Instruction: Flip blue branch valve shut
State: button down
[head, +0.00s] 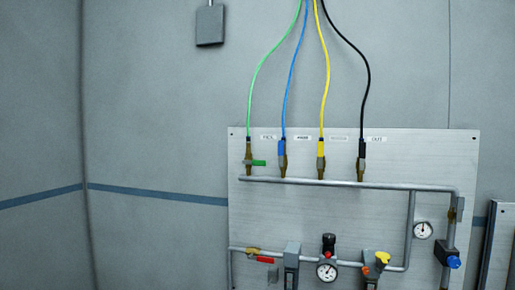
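The blue branch valve (282,161) is a small brass body on the upper grey pipe, second from the left in a row of branch valves. A blue hose (289,85) comes down to it from above. The blue part at its top stands upright, in line with the hose. I cannot clearly tell lever from hose fitting at this size. My gripper is not in view.
The green valve's lever (258,163) points sideways; the yellow valve (321,160) and black valve (362,160) look upright. Below are a red lever (265,260), gauges (326,271), a yellow knob (382,258) and another blue handle (454,262). The panel's front looks unobstructed.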

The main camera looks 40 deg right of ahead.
aim_at(281, 143)
jog(key=u, duration=0.1)
jog(key=i, duration=1)
jog(key=z, duration=0.05)
